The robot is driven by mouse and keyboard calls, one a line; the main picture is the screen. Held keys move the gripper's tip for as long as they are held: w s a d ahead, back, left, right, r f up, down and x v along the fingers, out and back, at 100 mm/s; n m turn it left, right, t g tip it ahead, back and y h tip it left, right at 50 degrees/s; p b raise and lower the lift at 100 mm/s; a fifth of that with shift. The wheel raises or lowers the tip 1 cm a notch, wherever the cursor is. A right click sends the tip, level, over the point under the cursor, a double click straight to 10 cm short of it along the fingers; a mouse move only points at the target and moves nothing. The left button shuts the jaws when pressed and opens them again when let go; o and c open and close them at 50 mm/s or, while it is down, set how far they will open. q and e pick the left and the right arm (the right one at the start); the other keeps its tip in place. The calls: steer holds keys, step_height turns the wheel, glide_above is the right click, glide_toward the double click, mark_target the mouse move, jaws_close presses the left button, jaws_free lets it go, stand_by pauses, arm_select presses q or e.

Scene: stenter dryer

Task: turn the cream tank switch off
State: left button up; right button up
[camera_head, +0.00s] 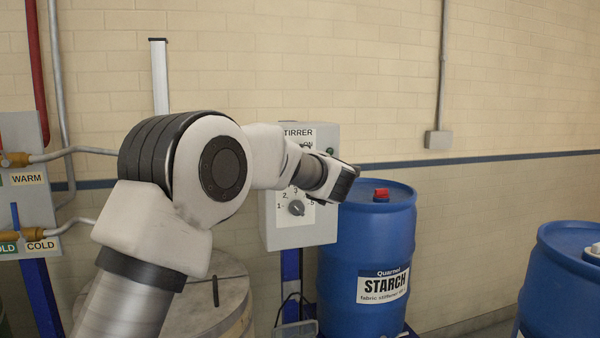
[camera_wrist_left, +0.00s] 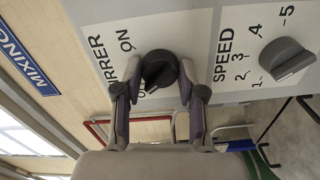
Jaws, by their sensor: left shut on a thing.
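The black stirrer switch knob (camera_wrist_left: 160,65) is on a grey control box (camera_head: 313,225) marked STIRRER. My left gripper (camera_wrist_left: 160,80) has one finger on each side of the knob and is shut on it. The word ON shows beside the knob, and a second label starting with O is partly covered by it. Which label the knob points to is not clear. In the head view my left arm hides the knob. A round tank with a pale lid (camera_head: 205,312) stands below the box, partly behind my arm. My right gripper is not in view.
A grey SPEED dial (camera_wrist_left: 281,58) is beside the switch on the same panel. A blue STARCH drum (camera_head: 362,240) stands right of the box, and another blue drum (camera_head: 560,290) stands further right. WARM and COLD pipes (camera_head: 75,153) are at left.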

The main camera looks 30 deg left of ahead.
arm_select(q)
steer(key=shift+n+b, duration=0.7)
steer(key=shift+n, duration=0.3)
steer(key=o, duration=1.1)
steer(key=shift+o, duration=0.2)
steer(key=v, duration=1.2)
